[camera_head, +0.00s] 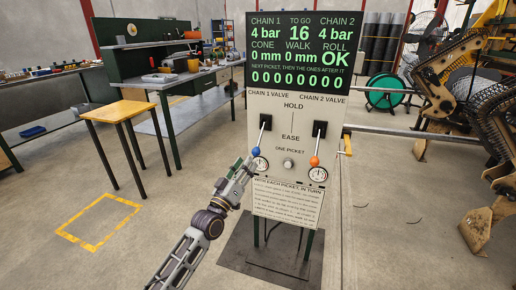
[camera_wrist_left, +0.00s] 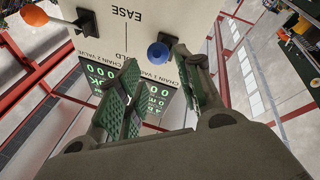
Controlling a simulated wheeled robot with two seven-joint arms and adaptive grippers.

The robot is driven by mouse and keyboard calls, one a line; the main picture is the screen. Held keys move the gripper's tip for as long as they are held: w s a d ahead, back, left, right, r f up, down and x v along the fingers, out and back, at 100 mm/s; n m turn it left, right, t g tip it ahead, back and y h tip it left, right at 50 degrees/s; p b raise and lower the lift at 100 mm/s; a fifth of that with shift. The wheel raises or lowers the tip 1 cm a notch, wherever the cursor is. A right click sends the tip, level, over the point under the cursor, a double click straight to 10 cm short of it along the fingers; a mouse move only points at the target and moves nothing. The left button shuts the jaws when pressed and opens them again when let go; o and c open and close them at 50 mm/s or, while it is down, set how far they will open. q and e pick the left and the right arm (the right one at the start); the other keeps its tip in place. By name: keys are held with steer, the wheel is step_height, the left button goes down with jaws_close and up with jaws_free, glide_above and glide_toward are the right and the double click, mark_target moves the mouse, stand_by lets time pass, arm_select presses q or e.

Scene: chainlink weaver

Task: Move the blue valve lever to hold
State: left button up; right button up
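The blue valve lever (camera_head: 256,151) is the left one on the grey-white console panel (camera_head: 290,150). Its rod slants down from a black slot, with the blue ball at its lower end, lower than the printed EASE level; HOLD is printed higher up. My left gripper (camera_head: 246,163) is just below and left of the ball. In the left wrist view the blue ball (camera_wrist_left: 158,51) shows between the tips of the spread fingers (camera_wrist_left: 156,62), near their ends. I cannot tell whether they touch it. The left gripper is open. My right gripper is out of view.
An orange-ended lever (camera_head: 314,161) points down on the right of the panel. Gauges, a knob (camera_head: 288,163) and a notice plate (camera_head: 288,200) sit lower. The screen (camera_head: 294,50) reads 4 bar for both chains. A yellow-topped table (camera_head: 118,109) stands left; floor between is clear.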

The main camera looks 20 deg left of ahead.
mark_target(253, 154)
arm_select(q)
steer(key=shift+x, duration=1.05)
steer(key=shift+w+d+r+b, duration=0.15)
steer(key=shift+w+r+b, duration=0.15)
steer(key=shift+w, duration=0.25)
steer(key=shift+b+x, duration=0.5)
steer(key=shift+x, duration=1.05)
steer(key=shift+b+x, duration=0.35)
steer(key=shift+x, duration=0.8)
steer(key=shift+w+d+r, duration=0.1)
steer(key=shift+w, duration=0.5)
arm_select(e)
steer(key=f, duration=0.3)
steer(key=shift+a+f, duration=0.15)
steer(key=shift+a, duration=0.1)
arm_select(q)
steer(key=shift+w+r, duration=0.1)
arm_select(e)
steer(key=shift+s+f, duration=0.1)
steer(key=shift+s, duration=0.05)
arm_select(q)
steer(key=shift+c, duration=0.3)
